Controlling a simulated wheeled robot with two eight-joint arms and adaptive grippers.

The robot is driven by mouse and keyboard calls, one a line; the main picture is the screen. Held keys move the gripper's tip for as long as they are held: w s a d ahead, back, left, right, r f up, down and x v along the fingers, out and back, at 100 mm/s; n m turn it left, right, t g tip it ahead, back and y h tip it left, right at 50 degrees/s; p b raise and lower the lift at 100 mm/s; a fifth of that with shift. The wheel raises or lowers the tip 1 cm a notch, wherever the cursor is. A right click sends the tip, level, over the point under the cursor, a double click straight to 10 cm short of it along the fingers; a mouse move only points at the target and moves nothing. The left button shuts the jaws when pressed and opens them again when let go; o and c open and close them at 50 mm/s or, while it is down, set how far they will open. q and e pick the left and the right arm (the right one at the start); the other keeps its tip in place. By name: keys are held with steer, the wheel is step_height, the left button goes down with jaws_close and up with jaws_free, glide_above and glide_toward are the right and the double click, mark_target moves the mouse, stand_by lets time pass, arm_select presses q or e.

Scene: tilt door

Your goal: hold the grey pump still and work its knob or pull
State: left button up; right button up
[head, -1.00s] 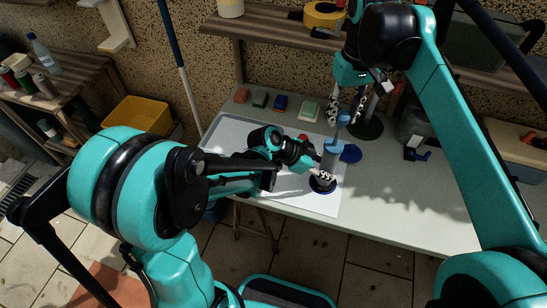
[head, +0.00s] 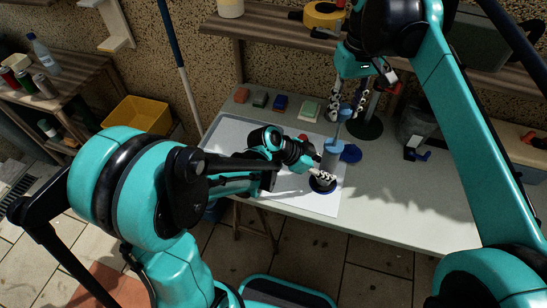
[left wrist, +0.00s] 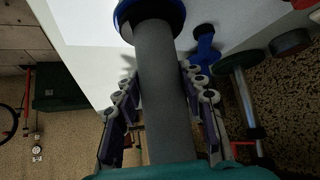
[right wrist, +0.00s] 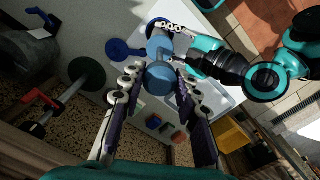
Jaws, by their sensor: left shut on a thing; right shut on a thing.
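The grey pump (head: 331,163) stands upright on its dark blue round base (head: 322,188) near the table's front. My left gripper (head: 323,177) is shut around its lower body; the grey cylinder (left wrist: 163,100) runs between both fingers in the left wrist view. The pump's light blue knob (head: 344,114) stands above the body. My right gripper (head: 346,108) comes down from above and is shut on the knob, which shows between its fingertips in the right wrist view (right wrist: 160,78). The fingers partly hide the knob in the head view.
A blue paddle-like piece (head: 350,153) lies close beside the pump. A stand with a dark green round base (head: 366,128) is behind it. Several small coloured blocks (head: 280,102) line the back. A grey container (head: 412,125) stands right. The table's front right (head: 400,210) is clear.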

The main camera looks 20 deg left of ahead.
steer(key=shift+f, duration=4.35)
steer(key=o, duration=1.1)
steer(key=shift+r, duration=0.1)
steer(key=shift+r, duration=3.45)
step_height(320, 180, up, 12)
